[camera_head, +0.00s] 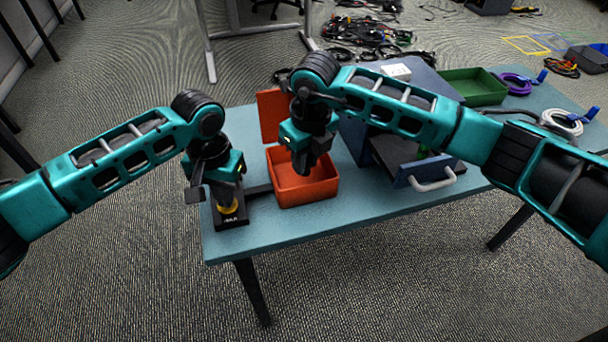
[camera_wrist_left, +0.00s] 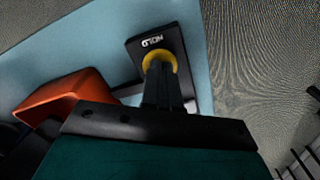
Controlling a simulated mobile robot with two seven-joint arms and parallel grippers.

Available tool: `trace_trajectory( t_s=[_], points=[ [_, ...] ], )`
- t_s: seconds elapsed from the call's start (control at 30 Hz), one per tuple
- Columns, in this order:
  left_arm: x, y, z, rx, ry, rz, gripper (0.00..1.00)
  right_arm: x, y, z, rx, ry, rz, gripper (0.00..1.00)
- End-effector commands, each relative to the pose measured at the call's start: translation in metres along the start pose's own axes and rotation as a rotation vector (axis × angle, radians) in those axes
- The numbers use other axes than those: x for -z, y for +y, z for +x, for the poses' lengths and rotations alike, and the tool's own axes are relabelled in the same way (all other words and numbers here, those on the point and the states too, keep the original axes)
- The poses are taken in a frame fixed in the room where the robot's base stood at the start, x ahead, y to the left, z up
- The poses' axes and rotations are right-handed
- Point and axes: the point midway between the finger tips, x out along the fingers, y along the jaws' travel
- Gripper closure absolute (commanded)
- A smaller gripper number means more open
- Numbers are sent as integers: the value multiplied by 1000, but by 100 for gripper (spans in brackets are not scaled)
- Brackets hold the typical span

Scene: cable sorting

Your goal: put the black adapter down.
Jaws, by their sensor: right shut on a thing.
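My right gripper (camera_head: 308,165) hangs over the open orange box (camera_head: 312,193), its fingers low at the opening. It is shut on a dark thing, taken as the black adapter, which blends with the black fingers. The box's orange lid (camera_head: 272,113) stands up at the back left. My left gripper (camera_head: 222,197) points down at the table's front left corner. Its fingers are together and touch the yellow ring (camera_head: 228,207) on a black plate marked HOLD. The plate (camera_wrist_left: 168,42) and ring (camera_wrist_left: 158,57) also show in the left wrist view.
A blue-grey cabinet stands right of the box, with a drawer pulled out by its grey handle (camera_head: 433,180). A white block (camera_head: 397,71) lies on top. A green tray (camera_head: 470,86), purple cable (camera_head: 515,83) and white cable (camera_head: 561,122) are further right. The table's front strip is clear.

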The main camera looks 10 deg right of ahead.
Motion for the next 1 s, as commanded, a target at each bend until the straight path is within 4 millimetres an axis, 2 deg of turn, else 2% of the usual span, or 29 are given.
trace_trajectory(
  t_s=[0.23, 0.43, 0.97, 1.0],
  points=[
    [0, 0, 1, 1, -1, 0, 100, 3, 1, 22, -1, 1, -2, 100],
    [0, 0, 1, 1, -1, 0, 100, 6, 1, 49, -1, 1, -2, 100],
    [0, 0, 1, 0, 0, -1, 100, 7, 0, 58, -1, 0, -3, 100],
    [0, 0, 1, 0, 0, -1, 100, 7, 0, 58, -1, -1, -3, 75]
  ],
)
